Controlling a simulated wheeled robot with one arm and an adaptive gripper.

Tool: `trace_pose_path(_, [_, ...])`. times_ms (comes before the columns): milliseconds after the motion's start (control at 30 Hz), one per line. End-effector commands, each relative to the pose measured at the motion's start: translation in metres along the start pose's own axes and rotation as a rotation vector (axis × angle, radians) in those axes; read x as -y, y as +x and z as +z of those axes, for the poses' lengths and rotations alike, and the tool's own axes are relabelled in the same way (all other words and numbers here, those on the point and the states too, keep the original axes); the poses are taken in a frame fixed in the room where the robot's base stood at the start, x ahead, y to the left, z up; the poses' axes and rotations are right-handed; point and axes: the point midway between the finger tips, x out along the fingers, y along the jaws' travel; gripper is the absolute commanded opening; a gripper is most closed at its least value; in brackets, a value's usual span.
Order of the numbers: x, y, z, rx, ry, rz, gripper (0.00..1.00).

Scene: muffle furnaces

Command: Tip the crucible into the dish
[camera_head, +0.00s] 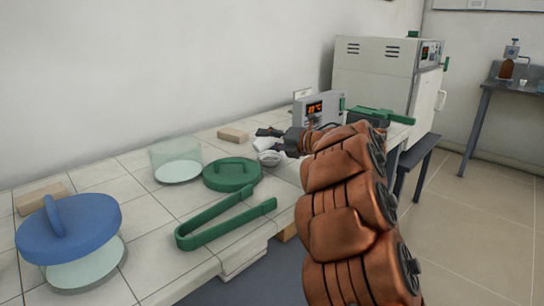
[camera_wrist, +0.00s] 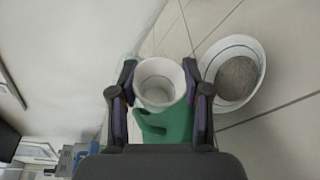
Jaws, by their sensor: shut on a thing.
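My gripper (camera_head: 272,138) is shut on the white crucible (camera_head: 265,144). In the wrist view the crucible (camera_wrist: 158,98) sits between the two dark fingers of my gripper (camera_wrist: 160,80), with its round mouth facing the camera. Its inside looks pale, with no clear pile in it. The crucible appears tilted in the head view. The white dish (camera_head: 270,158) stands on the tiled bench just below the crucible. In the wrist view the dish (camera_wrist: 256,92) lies to the right of the crucible, apart from it in the picture, and holds grey powder (camera_wrist: 236,78).
A green lid (camera_head: 232,174) and green tongs (camera_head: 225,226) lie left of the dish. A box with an orange display (camera_head: 318,108) and a furnace (camera_head: 378,78) are behind.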

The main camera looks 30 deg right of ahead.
Motion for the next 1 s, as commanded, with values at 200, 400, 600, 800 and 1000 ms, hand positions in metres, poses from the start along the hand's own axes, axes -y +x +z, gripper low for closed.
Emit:
trace_pose_path(200, [0.0049, 0.0015, -0.0049, -0.007, -0.099, -0.042, 0.11])
trace_pose_path(400, [0.0056, 0.0021, -0.0068, -0.012, -0.218, -0.091, 0.11])
trace_pose_path(600, [0.0028, 0.0034, -0.0078, -0.019, -0.311, -0.127, 0.11])
trace_pose_path(800, [0.0018, 0.003, -0.0069, -0.019, -0.313, -0.128, 0.11])
trace_pose_path(1000, [0.0036, 0.0031, -0.0088, -0.023, -0.374, -0.153, 0.11])
